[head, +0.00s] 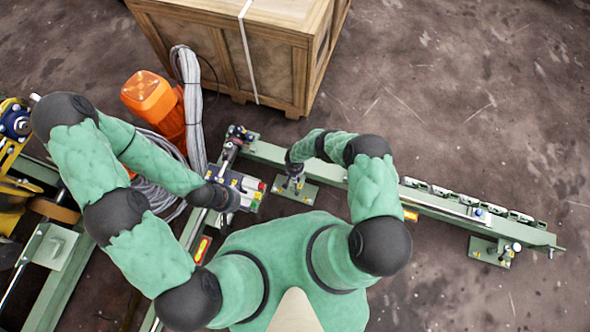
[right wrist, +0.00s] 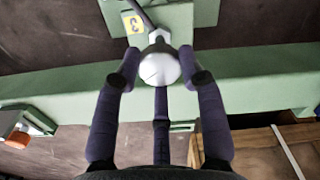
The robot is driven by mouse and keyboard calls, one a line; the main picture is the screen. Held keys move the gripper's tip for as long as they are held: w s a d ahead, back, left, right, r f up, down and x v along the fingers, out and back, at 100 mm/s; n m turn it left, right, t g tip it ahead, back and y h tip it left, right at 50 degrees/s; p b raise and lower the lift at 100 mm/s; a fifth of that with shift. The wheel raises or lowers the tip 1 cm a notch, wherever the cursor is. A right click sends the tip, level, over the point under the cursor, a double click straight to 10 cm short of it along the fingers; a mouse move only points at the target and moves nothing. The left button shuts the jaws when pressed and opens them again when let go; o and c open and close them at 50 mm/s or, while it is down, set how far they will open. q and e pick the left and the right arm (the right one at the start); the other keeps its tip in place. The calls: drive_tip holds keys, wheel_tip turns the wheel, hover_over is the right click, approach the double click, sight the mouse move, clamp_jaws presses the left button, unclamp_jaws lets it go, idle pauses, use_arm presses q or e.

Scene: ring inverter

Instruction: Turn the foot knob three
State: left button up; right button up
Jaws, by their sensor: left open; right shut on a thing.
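Foot knob three (right wrist: 160,70) is a round silver knob in the right wrist view. It stands at a green foot plate (right wrist: 205,14) with a yellow label marked 3 (right wrist: 133,22). My right gripper (head: 293,170) reaches down over this foot. In the right wrist view its dark fingers close on the knob from both sides. The plate also shows in the head view (head: 306,194), while the knob is mostly hidden there. My left gripper (head: 232,198) is open, by the block with coloured buttons (head: 246,183), left of the foot; its fingertips are hard to make out.
A green rail (head: 450,212) runs right to another foot plate (head: 490,252). A wooden crate (head: 240,50) stands behind. An orange motor (head: 150,97) and coiled grey hose (head: 190,90) lie at the left. The floor right of the crate is clear.

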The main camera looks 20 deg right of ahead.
drive_tip(key=m, duration=0.5)
drive_tip(key=shift+w+m, duration=0.3)
drive_tip(key=shift+d+m+p, duration=0.1)
drive_tip(key=shift+m+p, duration=0.25)
drive_tip(key=shift+m, duration=1.95)
drive_tip(key=shift+r, duration=0.1)
drive_tip(key=o, duration=1.1)
drive_tip(key=shift+d, duration=0.1)
drive_tip(key=shift+o, duration=0.2)
drive_tip(key=shift+s, duration=0.1)
wheel_tip(320, 180, up, 12)
drive_tip(key=shift+s, duration=0.1)
